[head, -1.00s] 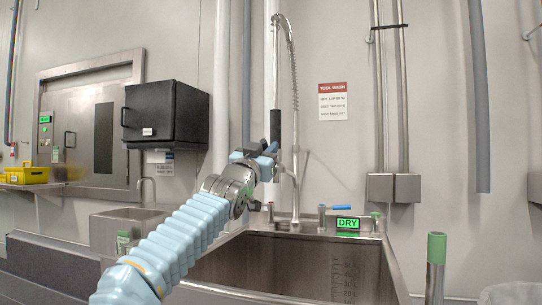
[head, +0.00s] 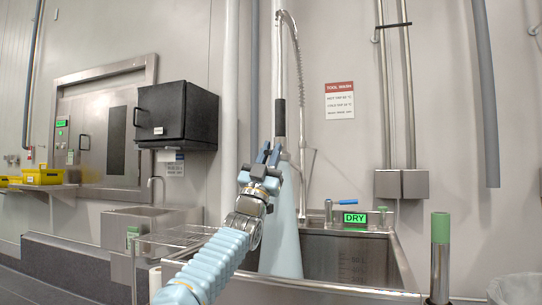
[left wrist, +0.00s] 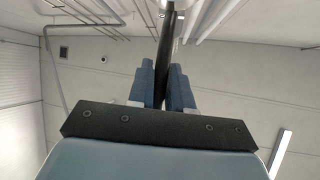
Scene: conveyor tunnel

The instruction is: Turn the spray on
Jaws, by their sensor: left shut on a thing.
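The spray wand hangs over the steel sink (head: 355,258), with a black handle (head: 280,117) and a coiled hose (head: 298,55) above it. My left gripper (head: 269,153) is at the handle's lower end and shut on it. In the left wrist view, the fingers of my left gripper (left wrist: 163,85) close around the black handle (left wrist: 166,45). A pale blue spray (head: 284,235) widens downward from just below the gripper into the sink. The nozzle is hidden behind the gripper. A green sign (head: 354,218) on the sink's back edge reads DRY. My right gripper is out of view.
A tap with a blue lever (head: 342,202) stands at the sink's back. A wire rack (head: 180,237) and a small basin (head: 140,222) are to the left. A black wall box (head: 178,113) hangs at upper left. A green-topped post (head: 440,228) stands at front right.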

